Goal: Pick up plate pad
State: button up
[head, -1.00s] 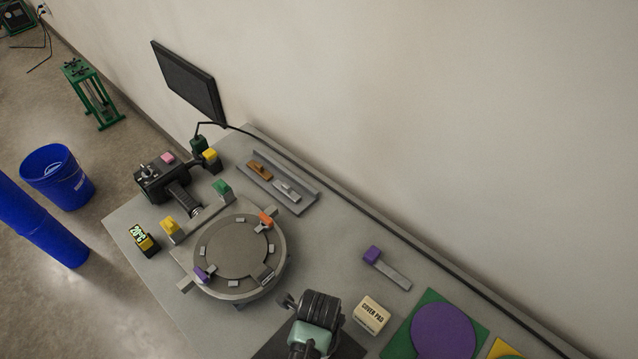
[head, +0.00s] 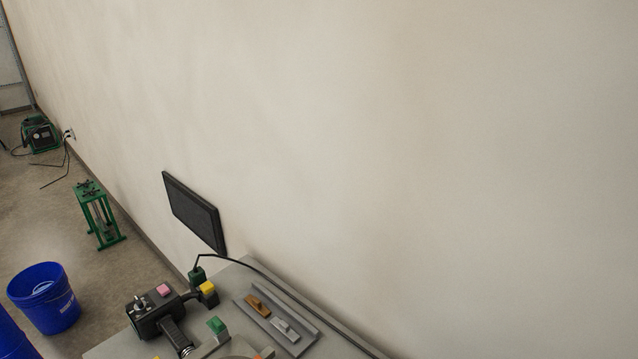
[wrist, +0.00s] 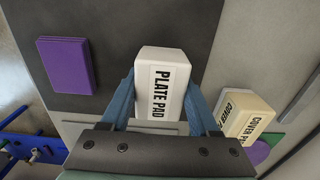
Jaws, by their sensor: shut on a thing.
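The plate pad (wrist: 160,64) is a white block with black "PLATE PAD" lettering, seen in the wrist view at the middle. My gripper (wrist: 160,90) is shut on the plate pad, with one blue finger along each of its long sides. The gripper's dark crosspiece hides the near end of the view. I cannot tell whether the pad is lifted off the dark surface behind it. Neither the pad nor the gripper shows in the head view.
In the wrist view, a cream cover pad (wrist: 246,116) stands close to the right finger, and a purple block (wrist: 67,64) lies on the dark mat at left. The head view shows the cart's far corner, with a black monitor (head: 194,212) and a blue bucket (head: 44,298).

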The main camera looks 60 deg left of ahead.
notch_tip(320, 180, up, 10)
jog(key=shift+b, duration=0.5)
